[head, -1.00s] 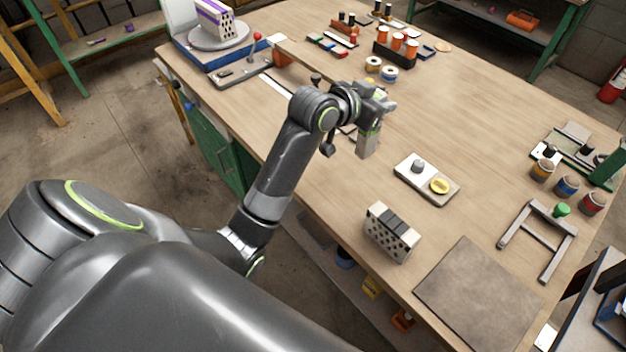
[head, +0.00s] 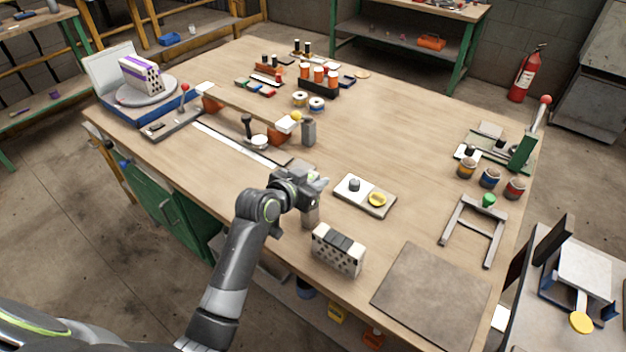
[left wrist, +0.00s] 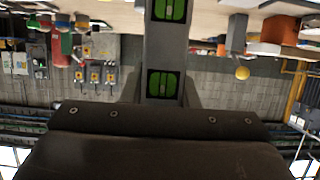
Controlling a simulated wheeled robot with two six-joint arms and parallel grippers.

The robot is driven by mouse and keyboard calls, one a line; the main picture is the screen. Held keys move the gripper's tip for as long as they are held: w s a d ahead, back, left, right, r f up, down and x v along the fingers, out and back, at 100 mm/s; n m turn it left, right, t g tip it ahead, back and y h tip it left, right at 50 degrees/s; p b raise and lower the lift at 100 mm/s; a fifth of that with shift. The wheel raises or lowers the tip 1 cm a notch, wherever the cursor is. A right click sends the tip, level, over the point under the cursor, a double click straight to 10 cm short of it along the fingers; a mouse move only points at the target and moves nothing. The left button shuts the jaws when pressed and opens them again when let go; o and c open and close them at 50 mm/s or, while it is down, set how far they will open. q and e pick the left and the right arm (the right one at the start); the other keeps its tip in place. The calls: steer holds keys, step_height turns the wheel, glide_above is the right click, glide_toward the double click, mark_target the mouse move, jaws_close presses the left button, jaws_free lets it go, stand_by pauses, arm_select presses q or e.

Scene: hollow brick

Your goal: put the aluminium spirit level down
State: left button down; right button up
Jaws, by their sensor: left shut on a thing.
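My left gripper (head: 312,193) is over the table, left of the white tray. It is shut on the aluminium spirit level (head: 310,216), a grey bar whose end hangs below the fingers. In the left wrist view the spirit level (left wrist: 165,48) runs up the middle, with two green vials in its face. I cannot tell whether its lower end touches the table. The wooden tabletop (head: 400,130) lies under it. My right gripper is not in view.
A perforated brick with dark strips (head: 337,250) stands close to the right of the gripper. The white tray (head: 352,198) holds a grey knob and a yellow disc. A grey mat (head: 432,295), a grey frame (head: 448,225) and a small grey block (head: 308,132) stand around. The tabletop behind the tray is clear.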

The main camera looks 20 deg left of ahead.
arm_select(q)
steer(key=shift+f, duration=0.2)
steer(key=c, duration=1.1)
jaws_free()
steer(key=shift+r, duration=0.2)
steer(key=v, duration=1.2)
steer(key=shift+b, duration=0.35)
